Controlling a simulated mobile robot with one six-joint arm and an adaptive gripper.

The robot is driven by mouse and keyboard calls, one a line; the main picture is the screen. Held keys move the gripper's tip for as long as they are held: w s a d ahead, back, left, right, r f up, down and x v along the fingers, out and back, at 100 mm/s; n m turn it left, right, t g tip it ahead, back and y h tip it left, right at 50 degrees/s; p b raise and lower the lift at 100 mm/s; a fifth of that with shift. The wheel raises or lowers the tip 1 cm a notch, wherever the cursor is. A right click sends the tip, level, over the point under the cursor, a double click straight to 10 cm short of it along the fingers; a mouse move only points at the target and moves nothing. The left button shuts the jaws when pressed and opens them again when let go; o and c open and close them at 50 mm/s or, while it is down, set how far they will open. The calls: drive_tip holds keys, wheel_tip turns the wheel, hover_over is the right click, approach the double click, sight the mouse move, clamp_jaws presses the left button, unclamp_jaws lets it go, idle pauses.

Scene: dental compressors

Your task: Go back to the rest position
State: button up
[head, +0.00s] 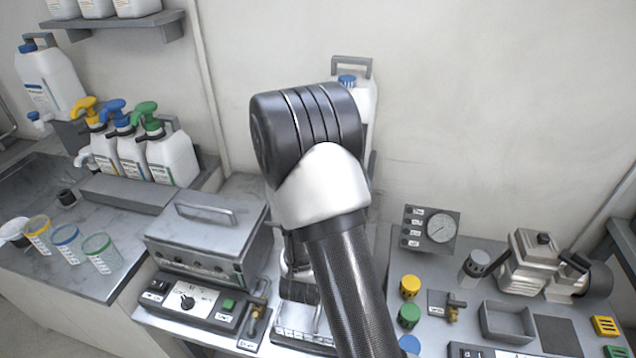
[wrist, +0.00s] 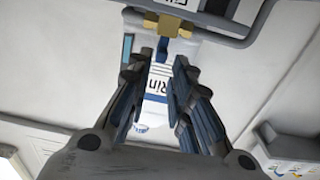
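My gripper (wrist: 172,62) shows in the wrist view with its two dark-blue padded fingers apart and nothing clearly held between them. A white container with a blue-striped label reading "Rin" (wrist: 158,78) shows through the gap, seemingly beyond the fingers. Contact cannot be made out. In the head view my arm fills the middle, its dark elbow raised and its forearm running down toward the bottom edge. The gripper is not clearly visible there, as the arm covers that area.
A white canister with a blue cap (head: 347,80) stands behind my arm by the wall. A metal box with a handle (head: 205,235) and a control panel (head: 200,302) lie left. A gauge panel (head: 431,229), grey tray (head: 507,322) and small compressor (head: 535,262) lie right. Pump bottles (head: 168,155) stand farther left.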

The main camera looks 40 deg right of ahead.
drive_tip(key=w+a+r+n+y, duration=0.1)
drive_tip(key=w+a+r+y, duration=0.1)
drive_tip(key=a+y, duration=0.25)
drive_tip(key=w+a+r+n+y, duration=0.1)
drive_tip(key=w+a+r+y, duration=0.15)
drive_tip(key=a, duration=0.35)
drive_tip(key=s+a+r+n+g+y, duration=0.1)
drive_tip(key=s+a+r+n+y, duration=0.15)
drive_tip(key=a, duration=0.25)
drive_tip(key=s+a+r+n+y, duration=0.1)
drive_tip(key=s+a+y, duration=0.15)
drive_tip(key=a, duration=0.25)
drive_tip(key=s+a+r+n+g+y, duration=0.1)
drive_tip(key=s+a+n+g, duration=0.1)
drive_tip(key=s, duration=0.9)
drive_tip(key=s+a+n+g, duration=0.2)
drive_tip(key=s+a+g, duration=0.1)
drive_tip(key=s, duration=0.8)
drive_tip(key=shift+r+g+y, duration=0.35)
drive_tip(key=shift+g+y, duration=0.05)
drive_tip(key=shift+n, duration=0.25)
